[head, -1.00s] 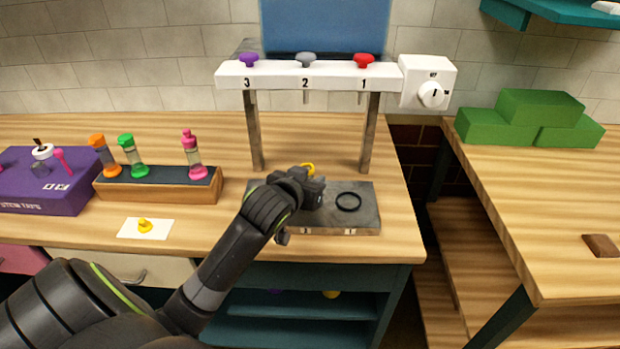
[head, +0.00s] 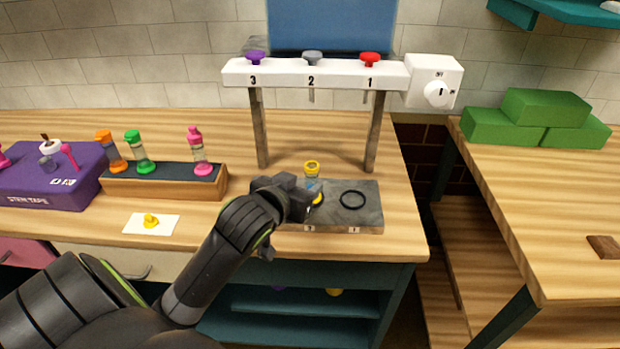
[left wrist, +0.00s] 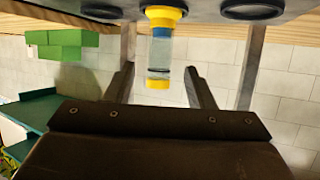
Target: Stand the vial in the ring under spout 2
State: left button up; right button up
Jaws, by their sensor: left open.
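The vial (head: 312,184) has a clear body with a yellow cap and a yellow foot. It stands upright on the grey base plate (head: 371,216), below spout 2 (head: 312,95). In the left wrist view the vial (left wrist: 159,50) shows upside down, its foot on the plate between two empty rings. The ring around its foot is mostly hidden. My left gripper (head: 302,200) is open, just in front of the vial. In the left wrist view its fingers (left wrist: 162,80) are spread, with clear gaps to the vial. My right gripper is not in view.
The empty ring under spout 1 (head: 352,200) is right of the vial. The dispenser posts (head: 375,135) flank the plate. A wooden rack (head: 165,182) with several vials, a purple box (head: 50,180) and a white card (head: 152,223) are to the left.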

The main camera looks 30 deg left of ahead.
pick_arm(q)
jog(key=p+v, duration=0.4)
jog(key=shift+s+r, duration=0.15)
jog(key=shift+s, duration=0.1)
dwell(0.6)
